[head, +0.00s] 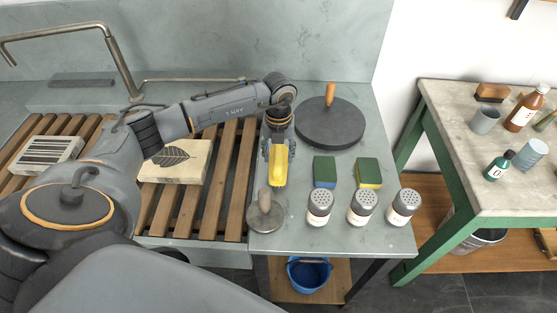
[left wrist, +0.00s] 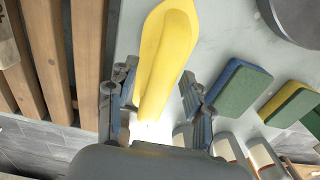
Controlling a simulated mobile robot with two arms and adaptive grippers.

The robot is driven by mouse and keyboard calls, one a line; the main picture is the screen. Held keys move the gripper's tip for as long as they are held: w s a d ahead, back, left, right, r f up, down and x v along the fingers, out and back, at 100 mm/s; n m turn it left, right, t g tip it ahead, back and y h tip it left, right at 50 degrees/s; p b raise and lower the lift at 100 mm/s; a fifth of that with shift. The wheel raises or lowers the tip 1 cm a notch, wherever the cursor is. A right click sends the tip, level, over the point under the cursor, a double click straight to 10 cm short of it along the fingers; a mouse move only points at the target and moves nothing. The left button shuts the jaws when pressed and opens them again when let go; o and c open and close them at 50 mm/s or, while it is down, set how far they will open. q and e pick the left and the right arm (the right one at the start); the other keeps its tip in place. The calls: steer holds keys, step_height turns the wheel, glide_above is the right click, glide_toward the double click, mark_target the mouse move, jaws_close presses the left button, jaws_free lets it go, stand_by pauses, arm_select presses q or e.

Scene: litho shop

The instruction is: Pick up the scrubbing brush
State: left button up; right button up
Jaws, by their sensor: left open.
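A long yellow piece, which looks like the scrubbing brush (head: 278,170), lies on the grey slab beside the slatted rack. In the left wrist view the yellow piece (left wrist: 165,50) has a pointed far end, and its near end runs between the fingers. My left gripper (head: 278,153) is over it, pointing down. Its fingers stand apart, one on each side of the yellow piece. I cannot tell whether they touch it. The bristles are not clearly seen. My right gripper is not in view.
A round grey disc (head: 330,124) with a wooden knob stands behind. A smaller knobbed disc (head: 266,217) is in front. To the right are two sponges (head: 324,171) and several shakers (head: 319,208). The wooden slats (head: 225,190) hold a leaf-marked block (head: 178,171).

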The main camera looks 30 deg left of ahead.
arm_select(q)
steer(key=shift+c, duration=0.4)
jaws_close()
steer(key=shift+r, duration=0.25)
step_height(320, 180, up, 8)
steer(key=shift+r+b, duration=0.25)
steer(key=shift+b, duration=0.85)
steer(key=shift+r, duration=0.55)
